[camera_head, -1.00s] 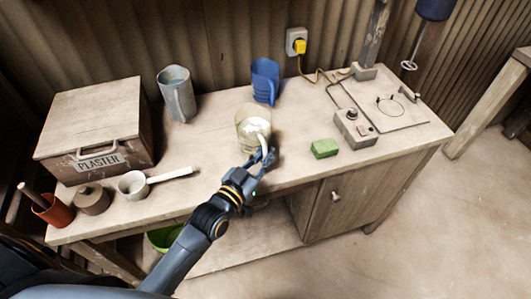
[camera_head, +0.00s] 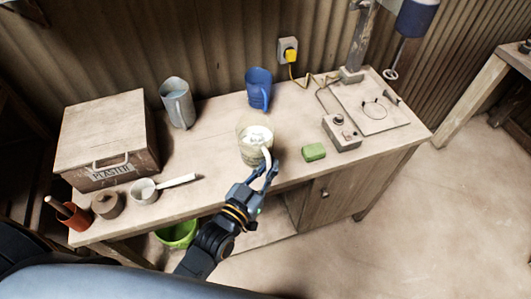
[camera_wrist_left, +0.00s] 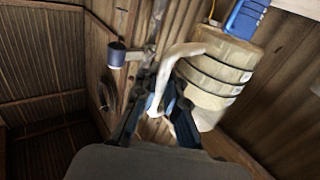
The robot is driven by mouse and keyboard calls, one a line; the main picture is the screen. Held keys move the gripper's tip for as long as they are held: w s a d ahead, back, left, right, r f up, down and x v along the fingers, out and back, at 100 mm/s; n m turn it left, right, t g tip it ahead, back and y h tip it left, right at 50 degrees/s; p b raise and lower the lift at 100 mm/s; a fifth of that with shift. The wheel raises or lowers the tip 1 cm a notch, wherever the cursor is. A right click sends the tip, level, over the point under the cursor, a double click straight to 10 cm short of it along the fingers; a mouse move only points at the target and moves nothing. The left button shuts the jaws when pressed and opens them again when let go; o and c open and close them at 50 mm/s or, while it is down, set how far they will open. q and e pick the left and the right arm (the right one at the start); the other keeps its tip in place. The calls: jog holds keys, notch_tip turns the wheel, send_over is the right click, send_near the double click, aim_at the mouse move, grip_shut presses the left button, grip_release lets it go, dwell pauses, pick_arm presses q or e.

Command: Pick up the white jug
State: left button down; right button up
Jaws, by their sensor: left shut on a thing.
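The white jug (camera_head: 252,148) is a cream, translucent jug with white stuff inside, near the front middle of the bench. My left gripper (camera_head: 265,174) is shut on its handle, which faces the bench's front edge. In the left wrist view the jug (camera_wrist_left: 222,72) has dark bands around it, and its pale handle runs down between the fingers of my gripper (camera_wrist_left: 166,102). The jug looks roughly upright in the head view. I cannot tell whether its base is touching the bench. My right gripper is not in view.
A blue jug (camera_head: 258,88) stands behind, and a grey jug (camera_head: 177,103) at back left. A green block (camera_head: 313,152) and a control box (camera_head: 341,134) lie to the right. A plaster box (camera_head: 105,135), a white scoop (camera_head: 144,190) and an orange pot (camera_head: 75,217) are left.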

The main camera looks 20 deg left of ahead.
pick_arm(q)
jog(key=s+d+r+p, duration=0.3)
jog(key=s, duration=0.2)
dwell(0.4)
jog(key=s+a+n+y+b, duration=0.1)
jog(key=a+y+b, duration=0.1)
jog(key=a+b, duration=0.2)
jog(key=s+a+r+n+y+b, duration=0.1)
jog(key=s+a+n+y+b, duration=0.1)
jog(key=a+b, duration=0.3)
jog(key=a+y, duration=0.1)
jog(key=a, duration=0.2)
jog(key=shift+t, duration=0.3)
jog(key=shift+d, duration=0.1)
jog(key=w+d+m+h+p, duration=0.1)
jog(key=d+h+p, duration=0.1)
jog(key=d+p, duration=0.2)
jog(key=w+d+f+m+h+p, duration=0.1)
jog(key=d+m+h+p, duration=0.1)
jog(key=d+p, duration=0.3)
jog(key=d+h, duration=0.1)
jog(key=d, duration=0.2)
jog(key=shift+w, duration=0.4)
